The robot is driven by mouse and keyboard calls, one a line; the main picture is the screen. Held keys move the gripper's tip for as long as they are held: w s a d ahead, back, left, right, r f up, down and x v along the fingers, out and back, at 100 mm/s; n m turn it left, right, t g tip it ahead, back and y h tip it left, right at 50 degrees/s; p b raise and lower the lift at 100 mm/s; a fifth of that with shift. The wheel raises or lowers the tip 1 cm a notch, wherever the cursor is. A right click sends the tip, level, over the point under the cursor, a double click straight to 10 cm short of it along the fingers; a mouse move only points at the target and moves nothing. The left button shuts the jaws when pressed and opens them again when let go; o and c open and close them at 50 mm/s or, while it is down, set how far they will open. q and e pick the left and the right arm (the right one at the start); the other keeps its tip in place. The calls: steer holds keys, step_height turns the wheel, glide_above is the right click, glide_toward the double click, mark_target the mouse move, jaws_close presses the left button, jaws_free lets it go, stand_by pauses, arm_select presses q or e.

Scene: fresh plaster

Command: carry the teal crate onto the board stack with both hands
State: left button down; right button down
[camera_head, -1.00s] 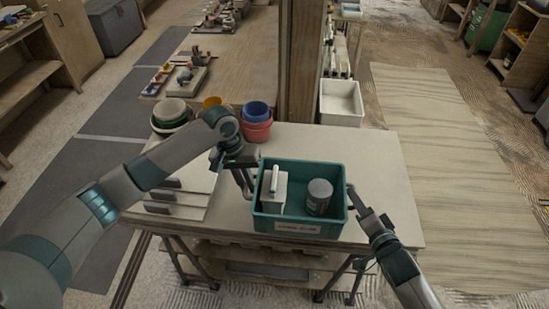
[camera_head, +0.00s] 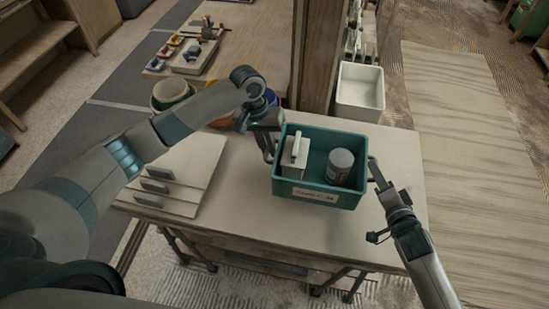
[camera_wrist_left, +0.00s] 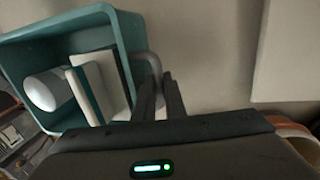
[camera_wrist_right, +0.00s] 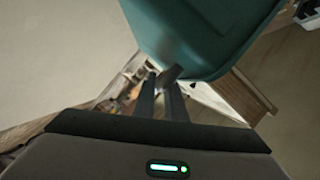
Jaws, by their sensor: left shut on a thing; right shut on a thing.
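The teal crate (camera_head: 318,198) is right of centre on the worktable in the head view, looking about level. It holds a grey tin (camera_head: 340,166) and a white block-like item with a handle (camera_head: 293,155). My left gripper (camera_head: 268,150) is shut on the crate's left handle, which shows between the fingers in the left wrist view (camera_wrist_left: 160,85). My right gripper (camera_head: 375,172) is shut at the crate's right side; its fingers meet the handle in the right wrist view (camera_wrist_right: 167,85). The board stack (camera_head: 190,160), pale boards with dark grips, lies left. I cannot tell whether the crate touches the table.
The worktable (camera_head: 250,215) is bare between the stack and crate. A wooden post (camera_head: 315,60) rises behind the crate. A white bin (camera_head: 360,90) stands beyond the back edge.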

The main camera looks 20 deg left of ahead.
arm_select(q)
steer(key=shift+d+r, duration=0.2)
steer(key=shift+d, duration=0.05)
arm_select(e)
steer(key=shift+s+a+r, duration=0.15)
steer(key=shift+a+r, duration=0.05)
steer(key=shift+a, duration=0.05)
